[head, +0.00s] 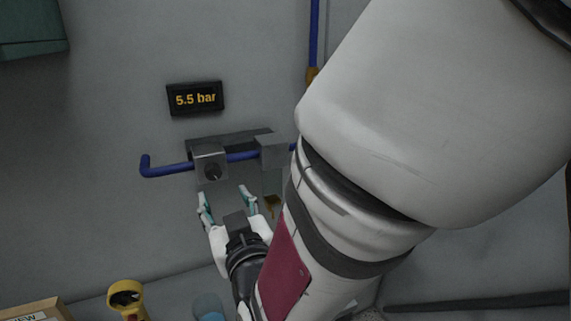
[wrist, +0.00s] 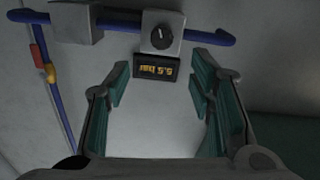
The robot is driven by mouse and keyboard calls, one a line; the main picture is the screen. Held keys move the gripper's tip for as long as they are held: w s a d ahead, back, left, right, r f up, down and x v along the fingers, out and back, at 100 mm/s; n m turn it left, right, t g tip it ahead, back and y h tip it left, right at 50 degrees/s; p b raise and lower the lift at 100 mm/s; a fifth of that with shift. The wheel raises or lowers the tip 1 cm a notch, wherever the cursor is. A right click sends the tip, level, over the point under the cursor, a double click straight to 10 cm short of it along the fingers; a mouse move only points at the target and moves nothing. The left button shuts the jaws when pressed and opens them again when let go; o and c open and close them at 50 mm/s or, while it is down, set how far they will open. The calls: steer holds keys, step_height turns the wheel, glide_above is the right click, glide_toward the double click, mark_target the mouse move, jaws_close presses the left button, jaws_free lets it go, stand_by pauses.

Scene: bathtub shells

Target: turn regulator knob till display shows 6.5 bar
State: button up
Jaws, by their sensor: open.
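The display (head: 195,99) on the wall reads 5.5 bar in yellow digits. It shows upside down in the wrist view (wrist: 157,68). The dark round regulator knob (head: 212,171) sits on the front of a grey block on the blue pipe, below the display. In the wrist view the knob (wrist: 161,38) is unobstructed and carries a pale pointer mark. My gripper (head: 226,196) is open and empty, just below the knob in the head view, apart from it. In the wrist view my gripper's (wrist: 162,84) teal-padded fingers stand either side of the display, with the knob beyond their tips.
A blue pipe (head: 165,170) runs along the wall through the grey block and a second block (head: 273,151). A yellow tool (head: 126,297), a blue object (head: 208,307) and a box (head: 38,311) are at the bottom. My arm hides the right side.

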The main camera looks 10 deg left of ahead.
mark_target(214, 174)
steer(key=shift+w+f+b, duration=0.1)
steer(key=shift+f+b, duration=0.15)
steer(key=shift+b, duration=0.8)
steer(key=p+x, duration=0.1)
steer(key=x, duration=1)
steer(key=shift+a+r, duration=0.15)
steer(key=shift+c, duration=0.3)
steer(key=c, duration=1.1)
